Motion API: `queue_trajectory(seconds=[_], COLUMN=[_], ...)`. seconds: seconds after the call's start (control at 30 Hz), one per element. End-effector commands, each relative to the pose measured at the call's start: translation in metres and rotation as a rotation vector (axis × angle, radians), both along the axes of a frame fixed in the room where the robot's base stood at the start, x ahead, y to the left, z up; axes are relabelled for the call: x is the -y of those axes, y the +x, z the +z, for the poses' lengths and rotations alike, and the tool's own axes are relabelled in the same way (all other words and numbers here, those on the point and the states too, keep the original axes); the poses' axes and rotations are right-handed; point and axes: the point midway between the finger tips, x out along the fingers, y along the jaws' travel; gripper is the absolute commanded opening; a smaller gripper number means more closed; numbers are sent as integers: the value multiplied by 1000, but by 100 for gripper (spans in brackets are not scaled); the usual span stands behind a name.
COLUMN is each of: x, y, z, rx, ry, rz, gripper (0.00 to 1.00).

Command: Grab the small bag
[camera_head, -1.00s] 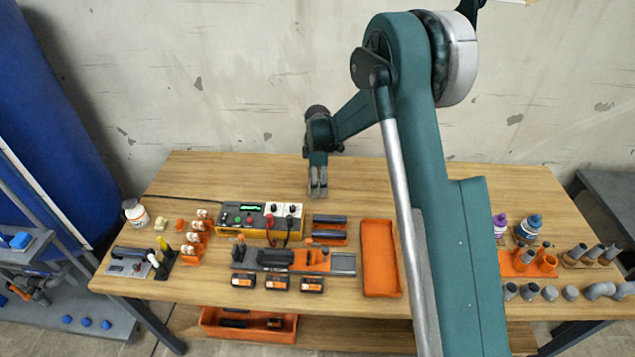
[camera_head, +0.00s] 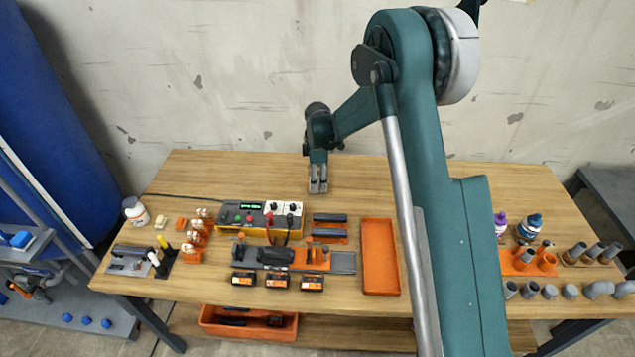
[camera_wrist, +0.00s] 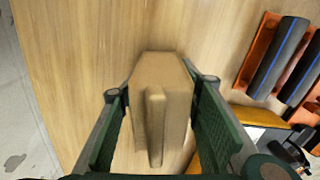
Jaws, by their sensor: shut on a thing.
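The small bag (camera_wrist: 172,95) is tan-brown and boxy, with a narrow upright ridge on its near face. In the wrist view it sits between the two green finger pads of my gripper (camera_wrist: 160,120), which is shut on it. In the head view my gripper (camera_head: 318,186) points down over the back part of the table, behind the yellow control box. The bag cannot be made out there between the fingers. Whether it touches the table is unclear.
The wooden table (camera_head: 240,180) is bare around the gripper. In front are the yellow control box (camera_head: 258,232), black cylinders on an orange rack (camera_head: 330,229) and an empty orange tray (camera_head: 380,256). Pipe pieces (camera_head: 548,291) stand at the right.

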Motion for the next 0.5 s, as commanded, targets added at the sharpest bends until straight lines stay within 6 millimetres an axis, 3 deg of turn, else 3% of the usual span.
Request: queue_trajectory(seconds=[0.5], x=[0], y=[0], z=[61], rx=[0], ry=[0], rz=[0], gripper=[6])
